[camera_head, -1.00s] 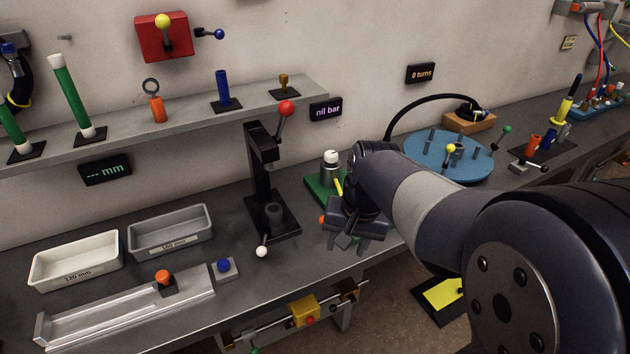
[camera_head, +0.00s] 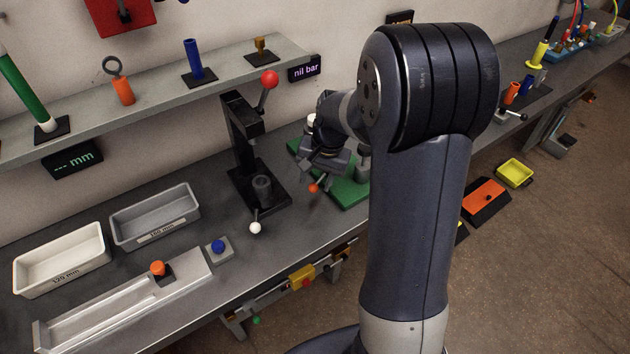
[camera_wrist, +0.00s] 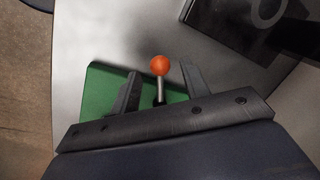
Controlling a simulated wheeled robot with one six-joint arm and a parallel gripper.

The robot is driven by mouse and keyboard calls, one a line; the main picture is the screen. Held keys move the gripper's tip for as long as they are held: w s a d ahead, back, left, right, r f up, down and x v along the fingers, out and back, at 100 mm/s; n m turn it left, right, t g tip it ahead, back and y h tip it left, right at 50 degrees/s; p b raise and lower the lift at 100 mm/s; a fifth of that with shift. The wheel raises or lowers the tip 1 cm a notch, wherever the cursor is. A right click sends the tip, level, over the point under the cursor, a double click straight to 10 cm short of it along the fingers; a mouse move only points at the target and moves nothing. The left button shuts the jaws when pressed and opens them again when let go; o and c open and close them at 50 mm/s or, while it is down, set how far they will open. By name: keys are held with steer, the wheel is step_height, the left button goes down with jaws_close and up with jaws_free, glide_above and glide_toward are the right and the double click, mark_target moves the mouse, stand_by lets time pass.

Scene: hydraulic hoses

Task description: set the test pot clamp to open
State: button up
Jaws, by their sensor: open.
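The green plate (camera_head: 350,194) lies on the bench right of the black press and carries the test pot fixture. A grey cylinder (camera_head: 363,166) stands at its right side, and a white-topped part (camera_head: 311,121) shows behind my gripper. An orange-balled lever (camera_head: 313,188), seemingly the pot clamp's, is at the plate's front left. My gripper (camera_head: 325,165) is just above it. In the wrist view the orange ball (camera_wrist: 160,65) lies between the open fingers of my gripper (camera_wrist: 162,72), apart from both. My arm hides the right part of the fixture.
The black press (camera_head: 250,150), with a red-balled lever and a white-balled lever (camera_head: 254,228), stands close left of my gripper. Two trays (camera_head: 155,222) and a metal slide (camera_head: 130,310) occupy the bench's left. A shelf (camera_head: 150,105) runs along the wall behind.

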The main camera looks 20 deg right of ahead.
steer(key=shift+x, duration=0.85)
steer(key=shift+c, duration=0.2)
jaws_close()
